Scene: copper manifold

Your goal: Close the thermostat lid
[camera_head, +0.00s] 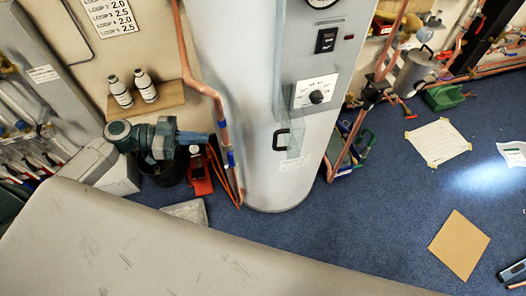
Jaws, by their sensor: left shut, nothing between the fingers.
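The thermostat (316,97) is a white plate with a black dial on the front of a tall white tank (265,185). A see-through grey lid (293,130) hangs open at the plate's lower left, with the dial uncovered. A black C-shaped handle (281,140) shows at the lid, with nothing visibly touching it. I cannot pick out my left gripper's fingers clearly, and no gripper shows at the lid or the dial. My right gripper is not in view.
A teal pump-like unit (150,138) with a blue end lies left of the tank, near copper pipes (211,92). Two bottles (146,86) stand on a wooden shelf (160,103). A large grey surface fills the lower left. Blue floor (360,225) is open at right, with a tan sheet (459,245).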

